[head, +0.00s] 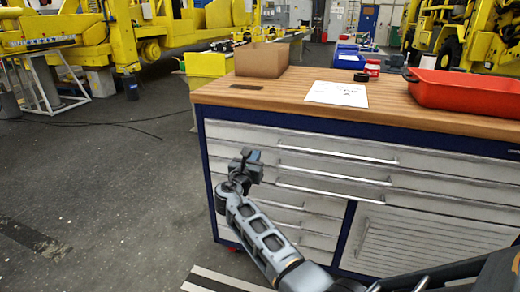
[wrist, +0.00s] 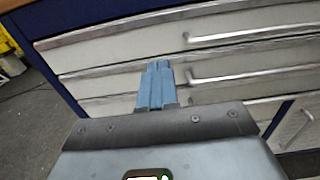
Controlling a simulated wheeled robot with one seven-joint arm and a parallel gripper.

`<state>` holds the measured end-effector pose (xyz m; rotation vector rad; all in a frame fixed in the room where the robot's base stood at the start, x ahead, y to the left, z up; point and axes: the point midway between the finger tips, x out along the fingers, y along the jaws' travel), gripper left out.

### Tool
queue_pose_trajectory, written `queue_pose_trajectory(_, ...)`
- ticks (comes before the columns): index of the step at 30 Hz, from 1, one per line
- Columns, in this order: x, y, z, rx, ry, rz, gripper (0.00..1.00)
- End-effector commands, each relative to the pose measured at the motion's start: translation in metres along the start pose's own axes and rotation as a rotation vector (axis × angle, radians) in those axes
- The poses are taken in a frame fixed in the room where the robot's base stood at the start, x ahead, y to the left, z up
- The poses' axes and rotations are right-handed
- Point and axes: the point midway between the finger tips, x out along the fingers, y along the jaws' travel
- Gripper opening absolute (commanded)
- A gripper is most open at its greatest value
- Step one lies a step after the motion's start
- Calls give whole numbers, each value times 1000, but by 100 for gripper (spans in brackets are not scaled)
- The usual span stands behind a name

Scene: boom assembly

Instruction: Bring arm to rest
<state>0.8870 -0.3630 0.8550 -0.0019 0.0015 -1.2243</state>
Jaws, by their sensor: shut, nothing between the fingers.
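My arm reaches up from the bottom right of the head view, in front of the workbench's drawers. My gripper (head: 247,155) is at its end, below the level of the bench top and apart from the things on it. In the wrist view my gripper (wrist: 156,68) shows two blue-grey fingers lying together, with nothing between them. The drawer fronts fill the background behind the fingers. I cannot tell how far the fingers are from the drawers.
The workbench (head: 430,118) has a wooden top and white drawers (head: 330,150) with long handles. Open grey floor (head: 110,190) lies to the left.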

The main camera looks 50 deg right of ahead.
Motion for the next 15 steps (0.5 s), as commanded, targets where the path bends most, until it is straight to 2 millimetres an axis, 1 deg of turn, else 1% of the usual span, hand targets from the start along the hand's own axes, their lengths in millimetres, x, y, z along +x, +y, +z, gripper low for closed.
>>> queue_pose_trajectory(1,-7,0,0,-1,0,2,0)
queue_pose_trajectory(3,-14,0,0,0,0,2,0)
queue_pose_trajectory(6,-20,0,0,-1,0,0,0)
queue_pose_trajectory(15,-23,0,-2,2,2,2,0)
